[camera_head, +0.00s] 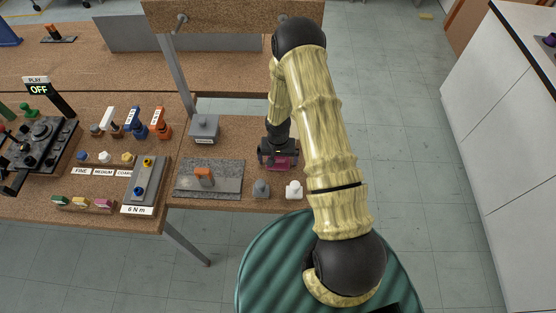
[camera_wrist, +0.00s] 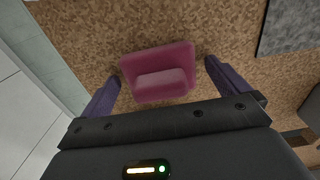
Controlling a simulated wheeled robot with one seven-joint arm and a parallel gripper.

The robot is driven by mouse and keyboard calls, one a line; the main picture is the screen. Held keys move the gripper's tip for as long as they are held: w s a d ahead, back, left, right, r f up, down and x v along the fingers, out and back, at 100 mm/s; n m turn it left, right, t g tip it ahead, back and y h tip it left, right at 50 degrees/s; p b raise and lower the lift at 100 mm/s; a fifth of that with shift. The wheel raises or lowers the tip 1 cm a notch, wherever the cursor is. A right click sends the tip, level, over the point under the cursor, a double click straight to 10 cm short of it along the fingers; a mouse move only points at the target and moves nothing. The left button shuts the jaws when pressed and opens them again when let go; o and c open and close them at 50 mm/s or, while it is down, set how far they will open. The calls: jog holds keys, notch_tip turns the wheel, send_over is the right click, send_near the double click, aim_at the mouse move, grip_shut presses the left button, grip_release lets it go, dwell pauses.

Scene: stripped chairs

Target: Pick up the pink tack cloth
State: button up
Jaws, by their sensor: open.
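The pink tack cloth (camera_wrist: 158,60) lies on the cork-coloured bench top in the wrist view, a flat piece with a raised, paler pad on its near side. In the head view it shows as a pink patch (camera_head: 284,164) partly hidden by my gripper. My gripper (camera_wrist: 161,74) is open, with one purple finger at the left of the cloth and one at the right. The fingers look apart from the cloth, with bench top showing around them. Their exact height above the bench is hard to tell.
A grey mat (camera_head: 228,188) with an orange-handled block (camera_head: 204,177) lies left of the gripper. A grey item (camera_head: 261,188) and a white item (camera_head: 293,190) stand near the bench's front edge. A grey box (camera_head: 204,129) stands farther back. Open floor lies right of the bench.

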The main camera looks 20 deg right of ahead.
dwell(0.3)
jog(key=c, duration=1)
notch_tip(320, 180, up, 10)
jog(key=b, duration=0.2)
jog(key=shift+b, duration=0.35)
